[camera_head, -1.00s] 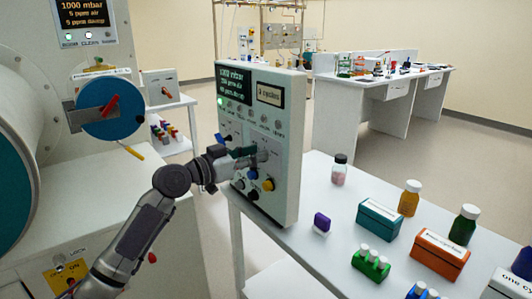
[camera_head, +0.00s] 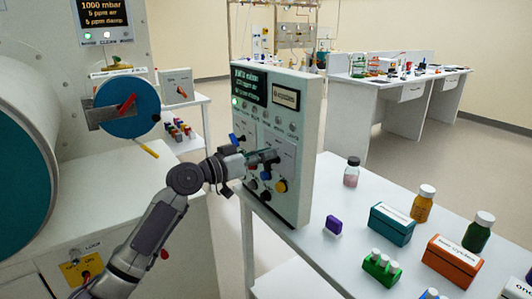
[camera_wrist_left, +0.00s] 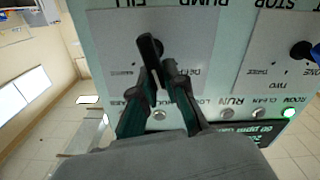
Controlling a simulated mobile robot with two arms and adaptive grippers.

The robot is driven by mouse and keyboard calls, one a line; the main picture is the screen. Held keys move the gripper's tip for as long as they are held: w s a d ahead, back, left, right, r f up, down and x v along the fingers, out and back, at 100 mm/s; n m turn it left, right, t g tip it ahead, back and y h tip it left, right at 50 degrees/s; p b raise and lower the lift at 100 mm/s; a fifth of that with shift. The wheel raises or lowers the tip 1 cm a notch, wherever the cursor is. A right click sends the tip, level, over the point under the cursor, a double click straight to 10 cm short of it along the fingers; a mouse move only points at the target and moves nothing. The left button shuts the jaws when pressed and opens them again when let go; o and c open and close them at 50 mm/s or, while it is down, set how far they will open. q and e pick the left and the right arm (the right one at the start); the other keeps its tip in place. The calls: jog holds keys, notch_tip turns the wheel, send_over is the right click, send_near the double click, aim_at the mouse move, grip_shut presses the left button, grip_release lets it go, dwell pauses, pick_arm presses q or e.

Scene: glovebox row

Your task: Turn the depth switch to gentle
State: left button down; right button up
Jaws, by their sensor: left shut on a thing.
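The control panel (camera_head: 310,125) stands upright at the edge of the white table, with dark screens, lights and several knobs on its face. In the left wrist view, the black lever of the depth switch (camera_wrist_left: 149,46) shows beside an upside-down label that seems to read DEPTH. My left gripper (camera_wrist_left: 160,76) is shut on this lever. In the head view, my left gripper (camera_head: 266,158) reaches the panel face from the left and hides the switch. The switch's setting cannot be read. My right gripper is not in view.
A yellow knob (camera_head: 281,186) and a blue knob (camera_head: 265,176) sit just below the gripper. On the table are a purple block (camera_head: 333,225), a teal box (camera_head: 390,224), an orange box (camera_head: 452,262) and several bottles. A large white machine (camera_head: 95,185) stands at left.

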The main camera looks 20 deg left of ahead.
pick_arm(q)
jog(key=shift+n, duration=0.3)
jog(key=c, duration=1.2)
grip_release()
jog(key=shift+a, duration=0.1)
jog(key=v, duration=1.2)
